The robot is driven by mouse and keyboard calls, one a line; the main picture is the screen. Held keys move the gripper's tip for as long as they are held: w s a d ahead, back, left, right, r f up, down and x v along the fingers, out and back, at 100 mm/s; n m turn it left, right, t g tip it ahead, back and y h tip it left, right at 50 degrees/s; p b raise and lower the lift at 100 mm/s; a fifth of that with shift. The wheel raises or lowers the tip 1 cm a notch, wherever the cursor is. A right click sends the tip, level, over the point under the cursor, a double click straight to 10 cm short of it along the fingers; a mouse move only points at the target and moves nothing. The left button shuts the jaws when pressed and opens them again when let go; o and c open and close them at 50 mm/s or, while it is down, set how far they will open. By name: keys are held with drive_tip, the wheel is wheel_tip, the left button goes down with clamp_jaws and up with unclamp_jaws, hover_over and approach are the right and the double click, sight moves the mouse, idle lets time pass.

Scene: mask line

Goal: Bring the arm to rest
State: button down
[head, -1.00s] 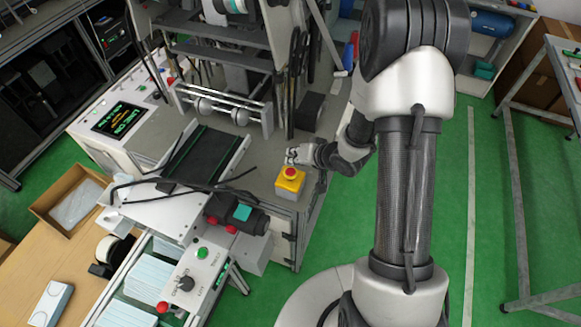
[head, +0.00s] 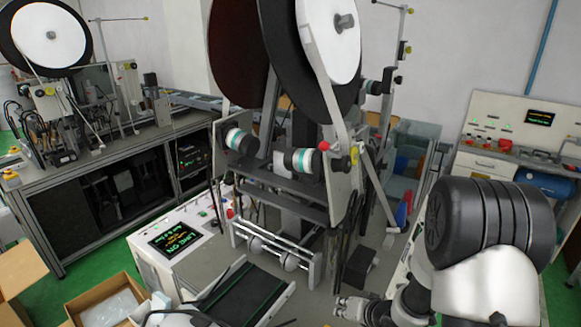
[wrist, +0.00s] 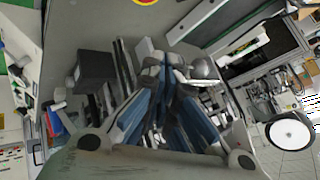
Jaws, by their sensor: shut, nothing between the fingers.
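My arm (head: 485,270) comes in at the lower right of the head view, its elbow raised and its forearm reaching left. My gripper (head: 345,308) is at the bottom edge of the head view, in front of the mask machine. In the wrist view my gripper (wrist: 168,62) has its fingers together at the tips with nothing held. A yellow and red round button (wrist: 146,2) is partly cut off at the top edge of the wrist view.
The machine's large reel (head: 335,35) and rollers stand behind the gripper. A conveyor belt (head: 240,297) and a lit screen panel (head: 175,240) are to its left. A dark block (head: 358,268) lies just behind the gripper. A cardboard box (head: 105,297) is at the lower left.

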drive_tip(key=s+d+r+h+b, duration=0.3)
drive_tip(key=s+r, duration=0.1)
drive_tip(key=r, duration=0.2)
drive_tip(key=s+d+r+h+b, duration=0.25)
drive_tip(key=s+r+b, duration=0.2)
drive_tip(key=r, duration=0.25)
drive_tip(key=s+a+n+g+y+b, duration=0.1)
drive_tip(key=s+a+b, duration=0.1)
drive_tip(key=s, duration=0.8)
drive_tip(key=s+a+n+g+b, duration=0.1)
drive_tip(key=s+a, duration=0.4)
drive_tip(key=s, duration=0.5)
drive_tip(key=shift+a+r+n+g+y+b, duration=0.25)
drive_tip(key=shift+r+n+g+y+b, duration=0.15)
drive_tip(key=shift+g+b, duration=0.3)
